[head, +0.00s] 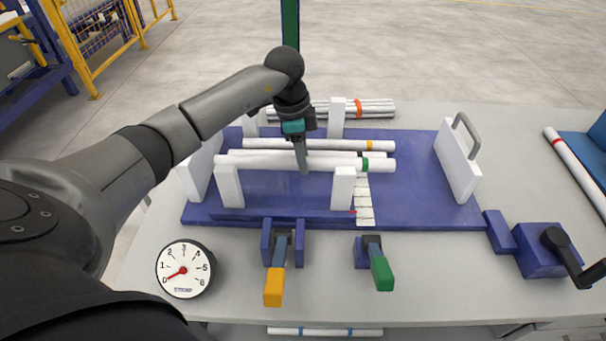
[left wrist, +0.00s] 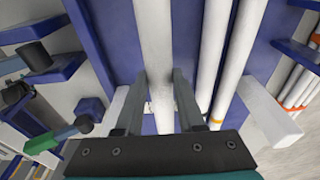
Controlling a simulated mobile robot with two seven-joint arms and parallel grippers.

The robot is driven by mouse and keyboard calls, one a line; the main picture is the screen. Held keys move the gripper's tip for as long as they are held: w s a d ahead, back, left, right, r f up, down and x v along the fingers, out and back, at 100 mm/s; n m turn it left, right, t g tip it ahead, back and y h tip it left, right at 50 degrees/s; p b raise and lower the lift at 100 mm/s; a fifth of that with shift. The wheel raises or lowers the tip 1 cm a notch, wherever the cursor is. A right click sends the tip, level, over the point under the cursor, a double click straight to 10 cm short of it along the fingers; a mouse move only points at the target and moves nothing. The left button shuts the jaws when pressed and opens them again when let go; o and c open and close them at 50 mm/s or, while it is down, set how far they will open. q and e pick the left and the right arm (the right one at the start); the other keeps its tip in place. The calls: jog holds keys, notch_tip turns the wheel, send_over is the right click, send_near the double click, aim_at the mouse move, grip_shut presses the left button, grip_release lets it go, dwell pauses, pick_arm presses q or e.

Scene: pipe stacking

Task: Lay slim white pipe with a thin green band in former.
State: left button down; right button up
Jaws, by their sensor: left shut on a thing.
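The slim white pipe with a thin green band (head: 330,164) lies level across the former, its band near the right end. My left gripper (head: 302,168) points down and is shut on this pipe near its middle. The left wrist view shows the pipe (left wrist: 154,40) between the two fingers (left wrist: 157,80). The former is a blue base (head: 410,205) with white upright posts (head: 230,187). The held pipe is close to the tops of the two front posts; I cannot tell whether it touches them. My right gripper is not in view.
Behind the held pipe lie a yellow-banded pipe (head: 345,145) and another white pipe. An orange-banded bundle (head: 375,108) is at the back. A white end plate with handle (head: 458,165) stands right. Yellow (head: 273,287) and green (head: 382,273) clamp handles and a dial (head: 185,270) are in front.

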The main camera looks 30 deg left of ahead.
aim_at(303, 184)
pick_arm(q)
notch_tip(303, 184, down, 5)
jog(key=shift+r+b, duration=0.15)
jog(key=shift+b, duration=0.35)
jog(key=shift+f, duration=0.2)
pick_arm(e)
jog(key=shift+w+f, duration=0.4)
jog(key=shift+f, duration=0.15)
pick_arm(q)
jog(key=shift+f, duration=0.15)
jog(key=c, duration=0.8)
grip_release()
jog(key=shift+c, duration=0.2)
jog(key=o, duration=0.3)
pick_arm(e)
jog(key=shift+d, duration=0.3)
